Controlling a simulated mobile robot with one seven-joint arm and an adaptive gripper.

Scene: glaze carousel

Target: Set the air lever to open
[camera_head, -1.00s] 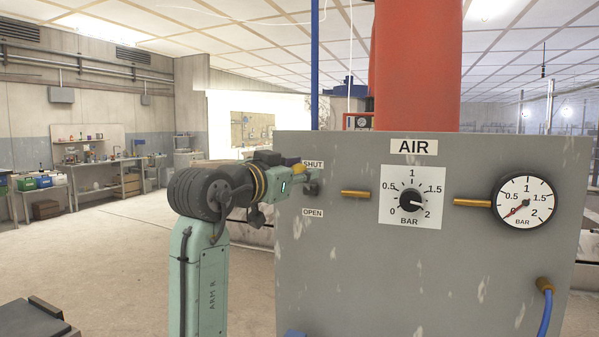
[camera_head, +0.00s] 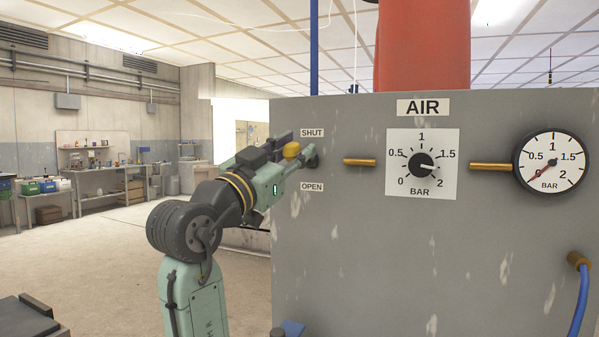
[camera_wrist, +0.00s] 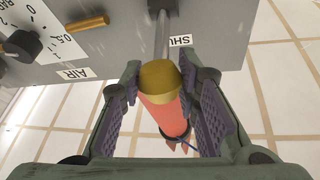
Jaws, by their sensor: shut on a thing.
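The air lever shows as a yellow knob (camera_head: 291,150) on a short grey shaft at the left of the grey panel, between the SHUT label (camera_head: 312,133) and the OPEN label (camera_head: 312,187). Its knob sits a little below the level of the SHUT label. In the wrist view the grey shaft (camera_wrist: 162,35) runs from the panel to the knob. My gripper (camera_wrist: 165,84) is shut on the knob, one finger on each side. In the head view my gripper (camera_head: 297,150) reaches in from the left and partly hides the lever.
The panel (camera_head: 380,260) carries a pressure dial with a black knob (camera_head: 421,165) turned near 2, a gauge (camera_head: 550,160) with its needle near 0, brass pipes and a blue hose (camera_head: 581,300). A red column (camera_head: 423,50) stands behind. Open floor lies left.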

